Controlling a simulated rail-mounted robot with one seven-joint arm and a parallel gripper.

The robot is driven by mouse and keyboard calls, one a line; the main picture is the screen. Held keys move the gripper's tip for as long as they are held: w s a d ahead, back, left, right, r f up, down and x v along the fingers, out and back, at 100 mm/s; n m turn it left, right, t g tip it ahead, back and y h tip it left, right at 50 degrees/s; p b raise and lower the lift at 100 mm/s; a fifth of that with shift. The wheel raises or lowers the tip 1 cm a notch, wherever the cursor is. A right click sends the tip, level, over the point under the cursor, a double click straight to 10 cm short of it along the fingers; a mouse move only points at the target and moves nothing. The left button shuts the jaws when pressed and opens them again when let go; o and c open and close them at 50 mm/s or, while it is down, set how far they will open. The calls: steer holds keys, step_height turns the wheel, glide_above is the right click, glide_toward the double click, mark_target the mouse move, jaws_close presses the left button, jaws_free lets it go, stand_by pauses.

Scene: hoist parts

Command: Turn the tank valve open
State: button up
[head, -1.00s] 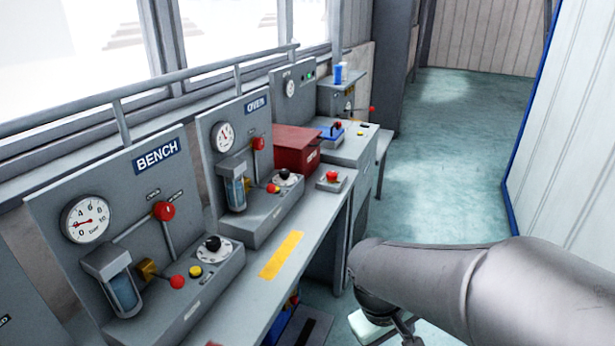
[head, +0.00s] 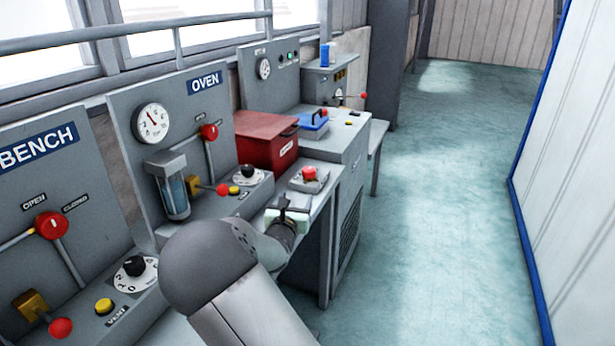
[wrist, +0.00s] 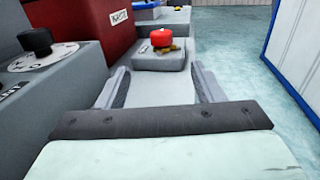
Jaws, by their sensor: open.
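No label reading "tank" is legible. The OVEN panel (head: 205,84) has a red-knobbed lever (head: 208,132) and a lower valve with a red ball (head: 222,189). The BENCH panel (head: 40,147) has a similar red-knobbed lever (head: 51,226) between OPEN and CLOSED labels. Farther back, a lever with a red ball (head: 363,96) sticks out from a grey cabinet; its label is too small to read. My gripper (head: 289,203) is open and empty over the bench edge, right of the OVEN panel. In the wrist view, its two fingers (wrist: 162,86) point toward a red button (wrist: 162,37).
The red button's grey box (head: 308,181) sits on the bench ahead of my gripper. A red box (head: 262,142) and a blue-lidded item (head: 314,121) stand beyond. A black dial knob (wrist: 37,40) is at left. The floor (head: 440,180) at right is clear up to a white wall.

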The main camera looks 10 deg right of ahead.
mark_target(307, 174)
steer(key=x, duration=1.5)
steer(key=shift+w+d, duration=0.25)
steer(key=c, duration=1)
